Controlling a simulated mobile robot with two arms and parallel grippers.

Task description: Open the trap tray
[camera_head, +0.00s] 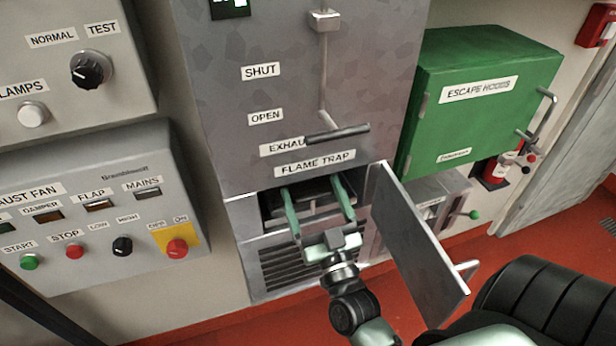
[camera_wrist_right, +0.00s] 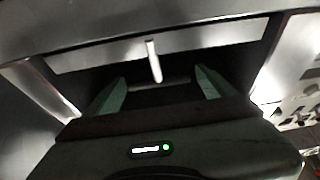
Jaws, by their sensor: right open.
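The flame trap compartment is open under the "FLAME TRAP" label (camera_head: 315,164). Its grey door (camera_head: 415,245) is swung out to the right. My right gripper (camera_head: 311,188) is at the opening, its two green fingers spread and empty. In the right wrist view a pale tray front (camera_wrist_right: 210,35) spans the opening, with a short upright handle (camera_wrist_right: 153,62) on it. The handle lies between the lines of the two fingers and seems just beyond them. I cannot tell whether anything touches. The tray looks to be inside its compartment. My left gripper is not in view.
The open door, with its own handle (camera_head: 466,270), stands close to the right of my right arm. A lever (camera_head: 337,133) sticks out above the opening. A vent grille (camera_head: 285,268) is below. A green escape hoods box (camera_head: 480,110) is at right, control panels at left.

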